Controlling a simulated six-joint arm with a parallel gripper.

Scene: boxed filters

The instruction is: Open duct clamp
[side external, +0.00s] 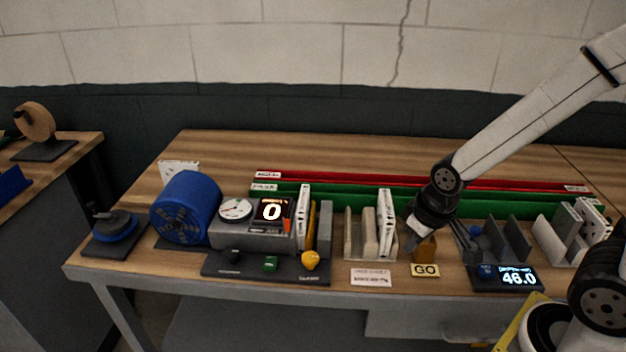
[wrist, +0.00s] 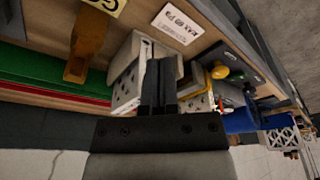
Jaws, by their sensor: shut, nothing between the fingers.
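No part is clearly readable as the duct clamp. A dark control panel (side external: 222,264) at the front of the bench carries a black knob (side external: 234,257), a green switch (side external: 270,264) and a yellow knob (side external: 310,260). The yellow knob also shows in the wrist view (wrist: 219,72), right of my fingers. My gripper (wrist: 159,62) is shut and empty, with its fingers in front of a beige rack (wrist: 172,62). In the side external view my gripper (side external: 416,240) is between the rack with a white boxed filter (side external: 384,222) and the orange-brown block (side external: 424,249).
A blue drum (side external: 186,208) and a grey unit with a dial (side external: 235,209) and a display reading 0 (side external: 272,211) stand left. Red and green rails (side external: 350,191) run behind.

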